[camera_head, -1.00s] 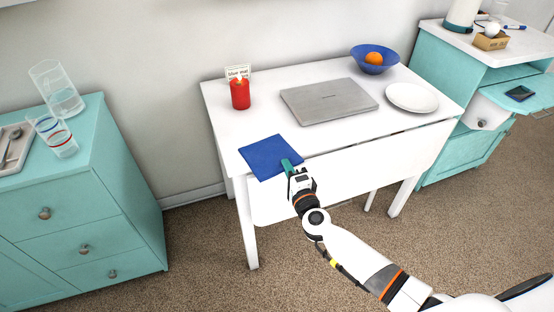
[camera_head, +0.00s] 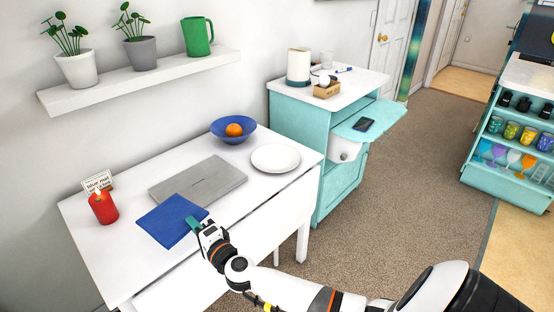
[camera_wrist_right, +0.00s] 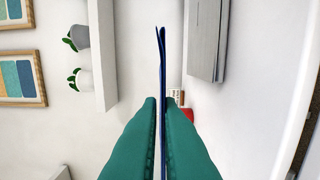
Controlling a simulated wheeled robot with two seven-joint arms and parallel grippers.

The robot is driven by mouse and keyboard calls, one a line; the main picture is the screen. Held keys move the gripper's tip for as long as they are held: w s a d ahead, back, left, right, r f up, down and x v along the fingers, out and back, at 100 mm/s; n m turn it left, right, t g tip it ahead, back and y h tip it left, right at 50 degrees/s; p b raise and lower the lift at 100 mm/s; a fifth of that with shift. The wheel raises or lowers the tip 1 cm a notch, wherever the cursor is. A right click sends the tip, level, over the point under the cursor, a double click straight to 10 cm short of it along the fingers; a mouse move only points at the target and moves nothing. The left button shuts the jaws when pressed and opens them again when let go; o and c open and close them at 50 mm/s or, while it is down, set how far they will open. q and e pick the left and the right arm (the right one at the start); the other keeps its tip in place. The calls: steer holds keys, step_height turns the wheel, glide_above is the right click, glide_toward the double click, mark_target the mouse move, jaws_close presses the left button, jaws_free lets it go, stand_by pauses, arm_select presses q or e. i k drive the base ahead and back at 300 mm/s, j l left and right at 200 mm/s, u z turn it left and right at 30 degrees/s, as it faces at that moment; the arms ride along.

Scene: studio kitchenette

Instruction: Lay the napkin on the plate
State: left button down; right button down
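The blue square napkin (camera_head: 170,222) is level over the front left of the white table, overlapping the near edge of the laptop in the head view. My right gripper (camera_head: 193,222) is shut on its near right edge. In the right wrist view the napkin (camera_wrist_right: 162,65) shows edge-on as a thin dark blue sheet between the teal fingers (camera_wrist_right: 160,102); it looks raised off the table. The white round plate (camera_head: 276,158) lies empty at the table's right end, beyond the laptop from the gripper. My left gripper is out of view.
A closed grey laptop (camera_head: 198,180) lies between napkin and plate. A red candle (camera_head: 103,207) and a small card (camera_head: 97,182) stand at the left. A blue bowl (camera_head: 233,131) with an orange (camera_head: 234,130) sits behind the plate. A teal cabinet (camera_head: 318,125) adjoins the right end.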

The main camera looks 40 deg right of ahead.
mark_target(292, 154)
steer(key=i+l+z, duration=0.1)
steer(key=l, duration=0.25)
steer(key=i+l+z, duration=0.1)
steer(key=l, duration=0.3)
steer(key=i+l+z, duration=0.1)
steer(key=l, duration=0.25)
steer(key=i+l+z, duration=0.2)
steer(key=i+l, duration=0.2)
steer(key=l, duration=0.25)
